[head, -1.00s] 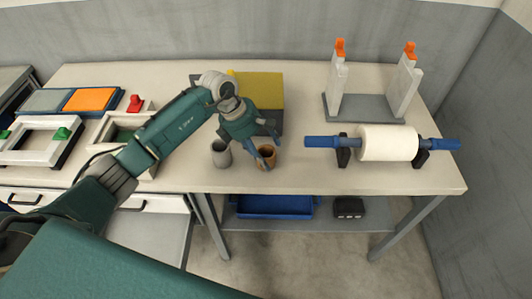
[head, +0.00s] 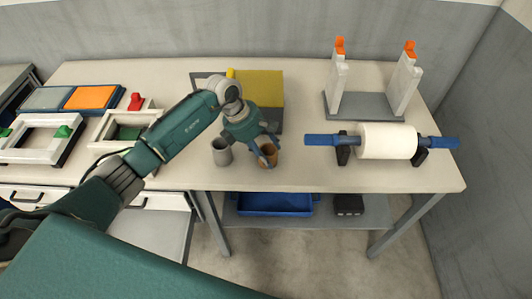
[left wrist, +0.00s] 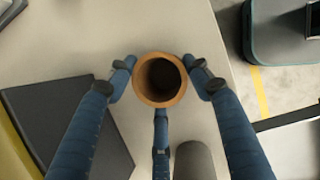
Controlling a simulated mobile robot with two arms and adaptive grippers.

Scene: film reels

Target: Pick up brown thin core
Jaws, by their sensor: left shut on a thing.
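The brown thin core (head: 267,158) is a short, upright hollow cylinder near the front edge of the table. In the left wrist view its round open top (left wrist: 159,80) lies between my blue fingers. My left gripper (head: 266,152) reaches down from above and is shut on the core, with fingers at both sides of its rim. I cannot tell whether the core's base touches the table. A grey core (head: 222,152) stands upright just left of it; it also shows in the left wrist view (left wrist: 193,160). My right gripper is not in view.
A white roll (head: 388,141) on a blue spindle rests on black supports to the right. Behind it stands a grey base with two white posts (head: 336,84). A yellow block (head: 262,88) lies behind my gripper. Frames (head: 40,140) and an orange panel (head: 93,98) lie left.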

